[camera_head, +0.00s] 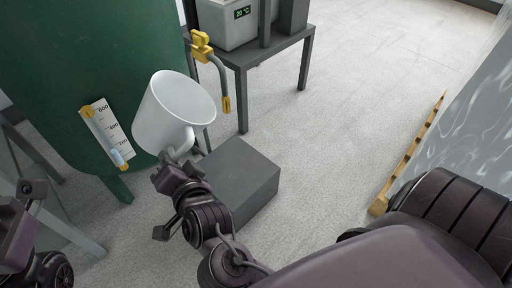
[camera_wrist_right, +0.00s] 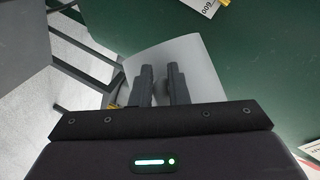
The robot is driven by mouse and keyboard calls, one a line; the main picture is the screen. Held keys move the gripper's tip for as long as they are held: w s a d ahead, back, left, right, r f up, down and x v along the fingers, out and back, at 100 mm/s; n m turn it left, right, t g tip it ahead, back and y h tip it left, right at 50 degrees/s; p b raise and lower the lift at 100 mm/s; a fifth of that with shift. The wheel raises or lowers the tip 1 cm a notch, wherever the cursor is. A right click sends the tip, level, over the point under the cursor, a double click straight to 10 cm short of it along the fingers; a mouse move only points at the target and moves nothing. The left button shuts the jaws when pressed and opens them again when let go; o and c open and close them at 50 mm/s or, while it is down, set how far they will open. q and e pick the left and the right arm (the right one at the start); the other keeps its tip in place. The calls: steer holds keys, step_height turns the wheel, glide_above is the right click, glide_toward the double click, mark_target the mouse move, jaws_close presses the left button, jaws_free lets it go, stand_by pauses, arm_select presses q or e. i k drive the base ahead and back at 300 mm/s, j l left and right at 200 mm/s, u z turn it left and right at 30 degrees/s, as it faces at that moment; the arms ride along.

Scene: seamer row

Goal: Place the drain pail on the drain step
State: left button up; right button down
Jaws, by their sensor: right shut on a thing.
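The drain pail (camera_head: 165,115) is a white open-topped pail with a side handle. It looks held up in the air, tilted in the picture, in front of the green tank. My right gripper (camera_head: 181,160) is shut on its handle. In the right wrist view the fingers (camera_wrist_right: 160,85) lie against the pale pail (camera_wrist_right: 204,75); the handle between them is hard to make out. The drain step (camera_head: 245,170) is a dark grey block on the floor, below and right of the pail, partly hidden by my right arm. My left gripper is outside the picture; only left arm parts show at lower left.
The green tank (camera_head: 75,50) stands at left with a white level scale (camera_head: 106,133). A yellow valve with a bent pipe (camera_head: 220,80) ends right of the pail. A dark table (camera_head: 262,52) stands behind. A wooden pallet edge (camera_head: 412,150) is at right. Floor between is clear.

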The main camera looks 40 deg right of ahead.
mark_target(231, 172)
steer(key=i+j+z, duration=0.15)
steer(key=j+z, duration=0.8)
steer(key=j, duration=0.75)
steer(key=i+j, duration=0.1)
steer(key=j, duration=0.1)
